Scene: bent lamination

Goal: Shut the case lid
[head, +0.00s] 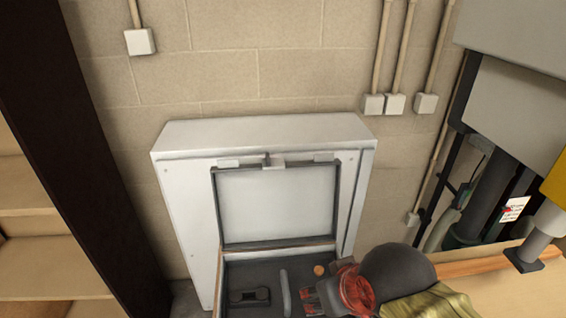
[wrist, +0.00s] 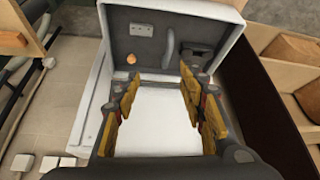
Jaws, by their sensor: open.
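The case (head: 190,210) is a white cabinet standing against the block wall, its front open around a pale inner panel (head: 275,200) in a dark frame. The lid (head: 265,275) appears folded down below the opening, dark side showing, with a grey curved handle, a dark box and an orange knob. It also shows at the top of the wrist view (wrist: 150,55), with a white edge. My gripper (head: 312,297) is at the right part of the lid in the head view. In the wrist view, its yellow-padded fingers (wrist: 159,78) are apart and empty, in front of the white panel. Contact cannot be told.
Wooden shelves (head: 40,215) and a dark upright (head: 75,130) stand to the left. Grey machinery with pipes (head: 500,130) is at the right. Conduits with small white boxes (head: 395,104) run down the wall above the case.

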